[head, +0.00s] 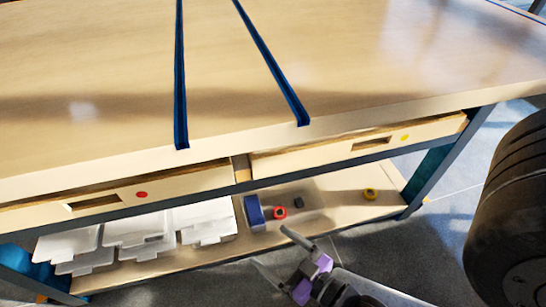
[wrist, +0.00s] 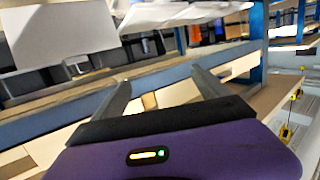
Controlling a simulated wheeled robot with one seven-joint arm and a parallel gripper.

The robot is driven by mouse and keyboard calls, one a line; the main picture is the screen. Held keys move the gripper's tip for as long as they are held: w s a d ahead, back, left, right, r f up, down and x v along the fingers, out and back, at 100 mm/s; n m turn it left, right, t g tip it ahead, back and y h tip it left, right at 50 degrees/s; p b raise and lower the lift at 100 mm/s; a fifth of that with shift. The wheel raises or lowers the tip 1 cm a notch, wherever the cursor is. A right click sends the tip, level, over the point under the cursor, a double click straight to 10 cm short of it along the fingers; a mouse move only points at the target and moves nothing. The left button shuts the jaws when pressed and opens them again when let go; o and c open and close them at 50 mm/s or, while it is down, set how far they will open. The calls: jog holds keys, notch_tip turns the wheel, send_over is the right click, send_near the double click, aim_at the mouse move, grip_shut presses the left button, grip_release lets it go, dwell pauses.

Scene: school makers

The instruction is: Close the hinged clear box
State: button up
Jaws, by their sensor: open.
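Several pale translucent boxes or lids with tabbed front edges sit at the left of the lower shelf in the head view, one of them a pale box (head: 140,225). A faint clear patch, perhaps a clear box (head: 312,190), surrounds small items right of them. I cannot tell which one is the hinged box, nor its lid angle. My gripper (head: 281,255) is in front of the shelf edge, open, with nothing seen between its fingers. In the wrist view my gripper (wrist: 160,78) also has its fingers spread and empty.
A wooden bench top (head: 330,60) with two blue strips stands above two drawers, including the right drawer (head: 320,152). The lower shelf (head: 345,213) holds a blue block (head: 254,211), a red ring (head: 280,213) and a yellow item (head: 370,194). A large black tyre-like object (head: 510,210) stands right.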

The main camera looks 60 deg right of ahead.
jog(key=shift+w+d+f+m+g+h+b, duration=0.45)
jog(key=shift+w+d+f+m+h, duration=1.55)
jog(key=shift+d, duration=4.15)
jog(key=shift+w+d+f+m+g+h+b, duration=0.15)
jog(key=shift+w+d+f+g+h, duration=0.5)
jog(key=shift+w+d, duration=4.2)
jog(key=shift+w+d+f+m+g+h+b, duration=0.45)
jog(key=shift+w+d+f+m+h, duration=0.8)
jog(key=shift+d, duration=6.25)
jog(key=shift+r+n+h, duration=0.25)
jog(key=shift+n+h, duration=0.05)
jog(key=shift+h, duration=0.1)
grip_shut()
